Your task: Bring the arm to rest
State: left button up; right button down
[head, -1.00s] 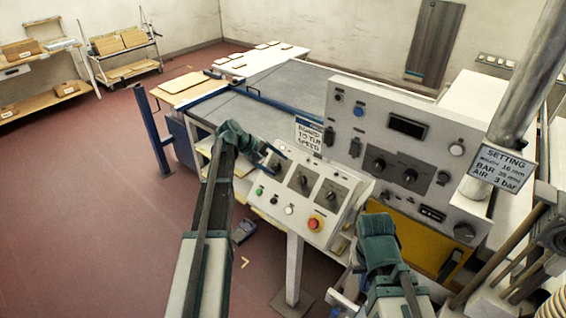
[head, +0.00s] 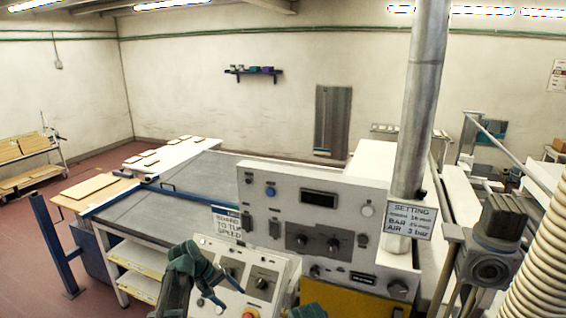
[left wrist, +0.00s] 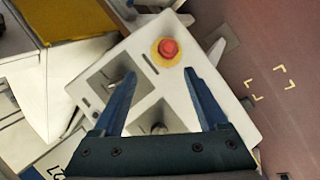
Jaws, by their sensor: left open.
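My left gripper (head: 214,288) is open and empty. In the head view it hangs in front of the sloping control box (head: 285,275), at the lower middle. In the left wrist view its two blue fingers (left wrist: 160,85) stand apart over the same box (left wrist: 140,50), with nothing between them but the panel behind. I cannot tell whether a finger touches the panel. The red stop button (left wrist: 168,48) with its yellow ring lies beyond the fingertips. Of my right arm only a teal wrist part shows at the bottom edge of the head view; its fingers are out of frame.
A grey upright panel (head: 300,212) with knobs and a display stands behind the box. A metal pipe (head: 420,110) with a setting sign (head: 410,218) rises to its right. A conveyor table (head: 175,220) and a blue post (head: 52,245) are at left. Open red floor lies far left.

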pick_arm(q)
jog(key=s+d+f+m+g+y+b, duration=0.1)
jog(key=s+d+f+m+y+b, duration=0.2)
jog(key=s, duration=0.9)
jog(key=s+d+f+m+g+y+b, duration=0.1)
jog(key=s+d+f+m+y+b, duration=0.2)
jog(key=s+d+f+m+b, duration=0.3)
jog(key=s+d+f, duration=0.3)
jog(key=s+f, duration=0.1)
jog(key=s, duration=0.1)
jog(key=shift+s+d+m+y, duration=0.15)
jog(key=shift+s+m+y, duration=0.2)
jog(key=shift+m+y, duration=0.05)
pick_arm(e)
notch_tip(320, 180, down, 11)
jog(key=shift+r, duration=0.2)
